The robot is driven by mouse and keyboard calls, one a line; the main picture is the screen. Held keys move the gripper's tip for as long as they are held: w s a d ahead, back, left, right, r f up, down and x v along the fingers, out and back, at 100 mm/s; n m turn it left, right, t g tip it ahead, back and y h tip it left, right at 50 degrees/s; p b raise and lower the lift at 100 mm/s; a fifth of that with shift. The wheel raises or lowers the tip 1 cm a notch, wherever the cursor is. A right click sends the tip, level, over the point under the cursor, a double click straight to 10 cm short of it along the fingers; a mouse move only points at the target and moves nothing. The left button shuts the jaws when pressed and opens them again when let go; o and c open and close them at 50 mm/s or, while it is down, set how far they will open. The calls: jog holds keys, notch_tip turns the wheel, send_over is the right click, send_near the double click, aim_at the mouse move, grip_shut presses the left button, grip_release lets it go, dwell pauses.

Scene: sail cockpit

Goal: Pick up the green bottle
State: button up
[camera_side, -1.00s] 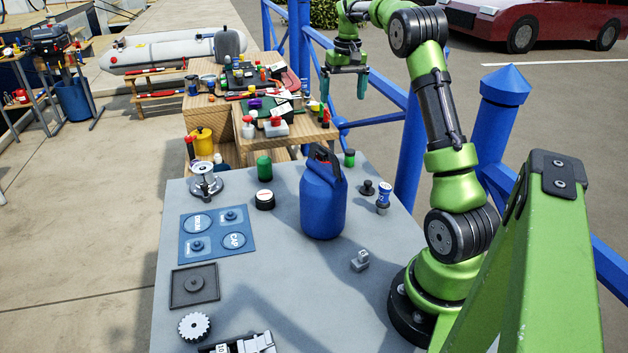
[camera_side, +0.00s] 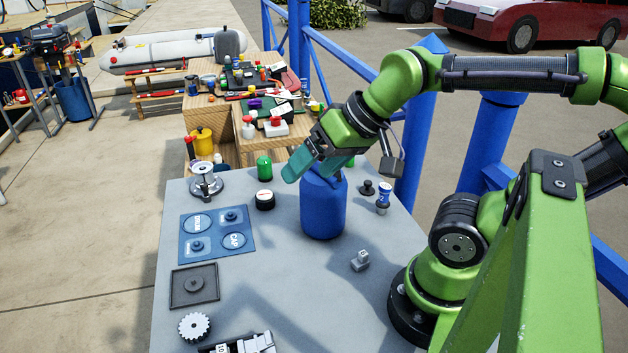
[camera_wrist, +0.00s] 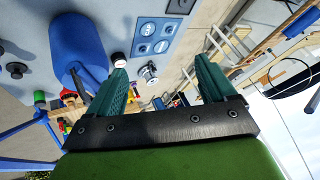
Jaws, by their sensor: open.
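A small green bottle (camera_side: 264,168) stands upright near the far edge of the grey table (camera_side: 290,290), in the side view. My gripper (camera_side: 311,171) is tilted, with its teal fingers apart and nothing seen between them. It is to the right of the green bottle in that view, in front of the top of the large blue jug (camera_side: 323,208). In the wrist view my gripper (camera_wrist: 160,68) is spread.
A second green-topped item (camera_side: 349,162) is behind the jug, partly hidden. A black round container (camera_side: 264,199) stands close in front of the green bottle, and a metal flanged part (camera_side: 206,182) is to its left. A blue mat (camera_side: 217,234) lies left of centre.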

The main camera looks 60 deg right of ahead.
jog(key=c, duration=0.3)
jog(key=w+d+r+m+g+h, duration=0.1)
jog(key=w+d, duration=0.4)
jog(key=d, duration=0.3)
jog(key=w+d+m+g, duration=0.1)
jog(key=w+d+g, duration=0.1)
jog(key=w+d, duration=0.45)
jog(key=w+d+r+m+g+h, duration=0.1)
jog(key=w+d, duration=0.2)
jog(key=d, duration=0.7)
jog(key=s+d+f+m+g, duration=0.15)
jog(key=d+f, duration=0.25)
jog(key=d, duration=0.5)
jog(key=s+d+f+g, duration=0.1)
jog(key=d+f+g, duration=0.1)
jog(key=d+f, duration=0.5)
jog(key=f, duration=0.3)
jog(key=d+f, duration=0.1)
jog(key=f, duration=0.2)
jog(key=d+f, duration=0.1)
jog(key=f, duration=0.2)
jog(key=shift+w, duration=0.15)
jog(key=shift+s+f, duration=0.2)
jog(key=shift+f, duration=1.2)
jog(key=shift+s+f, duration=0.2)
jog(key=shift+f, duration=1.2)
